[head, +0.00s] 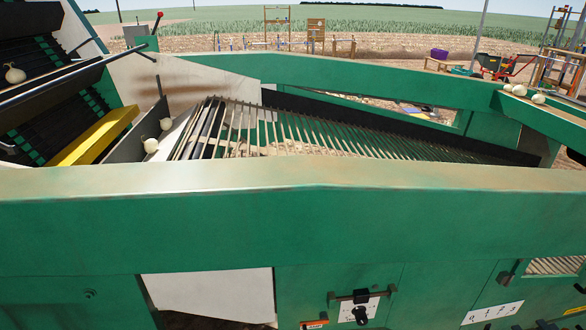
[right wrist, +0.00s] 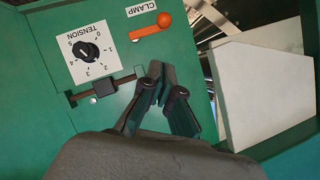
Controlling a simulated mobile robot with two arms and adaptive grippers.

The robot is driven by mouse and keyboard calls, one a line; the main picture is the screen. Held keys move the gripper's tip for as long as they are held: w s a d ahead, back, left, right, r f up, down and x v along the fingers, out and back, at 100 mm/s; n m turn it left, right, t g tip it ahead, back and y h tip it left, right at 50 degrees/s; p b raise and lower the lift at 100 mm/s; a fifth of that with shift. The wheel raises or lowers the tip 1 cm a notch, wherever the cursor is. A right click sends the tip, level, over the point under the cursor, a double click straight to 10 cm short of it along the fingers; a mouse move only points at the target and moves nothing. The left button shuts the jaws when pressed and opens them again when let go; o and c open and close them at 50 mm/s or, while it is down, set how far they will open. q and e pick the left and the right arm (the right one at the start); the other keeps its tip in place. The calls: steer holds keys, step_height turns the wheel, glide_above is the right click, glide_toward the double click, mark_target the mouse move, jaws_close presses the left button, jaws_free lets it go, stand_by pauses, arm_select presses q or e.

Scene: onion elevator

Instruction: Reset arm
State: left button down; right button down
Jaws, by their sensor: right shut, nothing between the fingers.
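My right gripper (right wrist: 166,82) shows in the right wrist view, shut and empty, in front of a green machine panel. It appears beside a white label with a black TENSION dial (right wrist: 89,52) and a sliding black block (right wrist: 104,88) on a rod. An orange CLAMP lever (right wrist: 150,28) is above the fingers in that view. I cannot tell whether the fingers touch the panel. Neither gripper shows in the head view, and my left gripper is in no view.
A long green machine beam (head: 290,225) crosses the head view. Behind it is a sloping rod conveyor (head: 290,130). White onions lie at the left (head: 15,74) and on the right ledge (head: 519,90). A white panel (right wrist: 262,90) stands right of the gripper in the wrist view.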

steer(key=s+d+f+n+g+h, duration=0.15)
steer(key=s+f, duration=0.25)
steer(key=f, duration=0.4)
steer(key=s+d+f+g, duration=0.2)
steer(key=s+f, duration=0.2)
steer(key=f, duration=0.3)
steer(key=s+d+f+n+g+h, duration=0.1)
steer(key=s+f+g, duration=0.1)
steer(key=s+f, duration=0.45)
steer(key=s+d+f+n+g+h, duration=0.1)
steer(key=s+d+f+n+g, duration=0.1)
steer(key=s+f, duration=0.5)
steer(key=s+d+f+n+g, duration=0.1)
steer(key=s+f+g, duration=0.3)
steer(key=s, duration=1)
step_height(320, 180, down, 3)
steer(key=shift+s+d+r+n+h, duration=0.1)
steer(key=shift+s+d+n+h, duration=0.25)
steer(key=shift+d, duration=0.55)
